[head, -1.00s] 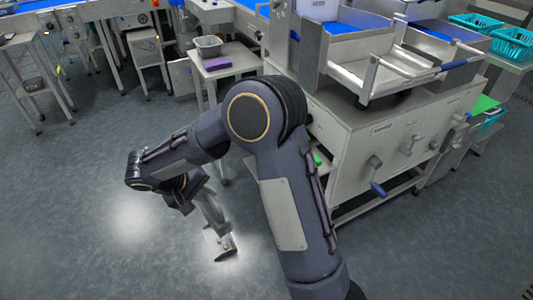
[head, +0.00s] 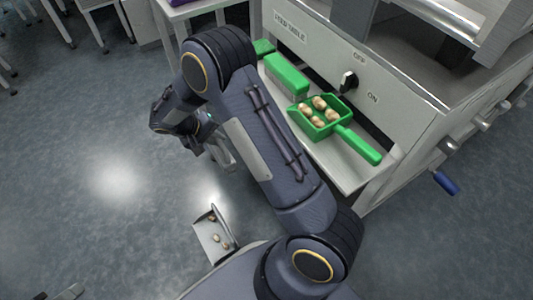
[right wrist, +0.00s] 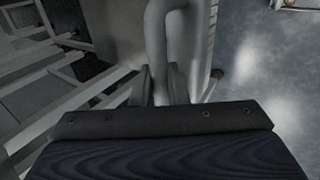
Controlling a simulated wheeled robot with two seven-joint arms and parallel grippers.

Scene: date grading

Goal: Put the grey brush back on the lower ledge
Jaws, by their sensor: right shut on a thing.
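My right gripper (head: 208,138) hangs over the floor, left of the machine. In the right wrist view its two fingers (right wrist: 162,88) are shut on the pale grey handle of the grey brush (right wrist: 157,45). In the head view the grey brush (head: 223,156) shows only partly below the gripper, the rest hidden by my arm. The lower ledge (head: 344,172) is the pale shelf at the machine's side, right of my arm and clear of the brush. At the bottom left edge a small grey part, apparently my left gripper (head: 66,293), just shows.
A green brush (head: 286,74) and a green dustpan (head: 320,133) holding several dates lie on the ledge. A grey dustpan (head: 207,240) with a few dates is on the floor. A black knob (head: 348,82) and blue-handled crank (head: 446,183) project from the machine.

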